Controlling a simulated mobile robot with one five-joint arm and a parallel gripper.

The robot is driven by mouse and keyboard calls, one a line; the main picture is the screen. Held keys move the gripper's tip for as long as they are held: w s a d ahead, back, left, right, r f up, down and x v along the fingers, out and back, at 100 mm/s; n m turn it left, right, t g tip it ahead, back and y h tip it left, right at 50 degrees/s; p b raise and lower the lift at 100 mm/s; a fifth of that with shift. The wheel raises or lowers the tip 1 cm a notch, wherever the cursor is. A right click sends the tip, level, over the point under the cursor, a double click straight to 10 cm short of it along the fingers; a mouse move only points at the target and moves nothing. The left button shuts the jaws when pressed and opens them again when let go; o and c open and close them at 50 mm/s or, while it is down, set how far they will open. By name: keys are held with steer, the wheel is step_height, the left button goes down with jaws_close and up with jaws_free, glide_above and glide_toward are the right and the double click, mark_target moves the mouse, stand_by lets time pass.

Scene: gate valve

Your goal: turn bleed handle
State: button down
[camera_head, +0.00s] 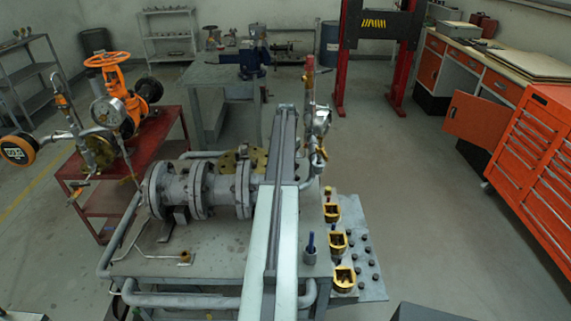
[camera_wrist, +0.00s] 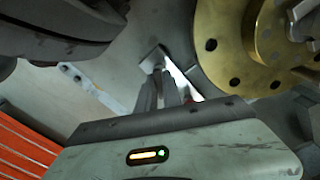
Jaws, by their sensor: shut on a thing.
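In the wrist view my gripper (camera_wrist: 163,72) points away from the camera, its two narrow fingers close together. It is shut on a small, thin metal piece (camera_wrist: 152,60), seemingly the bleed handle, though the fingers hide most of it. A brass flange (camera_wrist: 228,58) with dark bolt holes is close on the right, apart from the fingertips. In the head view the grey flanged valve body (camera_head: 205,190) lies on the bench. My arm reaches over its right end, and my gripper cannot be made out there.
A dark round part (camera_wrist: 60,25) is close at upper left in the wrist view. In the head view, an upright pipe with gauge (camera_head: 320,120) stands right of my arm. Yellow-rimmed holders (camera_head: 344,278) line the bench's right edge. An orange tool cabinet (camera_head: 540,150) stands farther right across clear floor.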

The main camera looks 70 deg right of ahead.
steer(key=shift+s+a+n, duration=0.1)
steer(key=shift+s+n, duration=0.05)
steer(key=shift+n, duration=2.15)
steer(key=c, duration=1.5)
jaws_free()
step_height(320, 180, up, 8)
steer(key=p, duration=0.8)
steer(key=shift+f, duration=0.1)
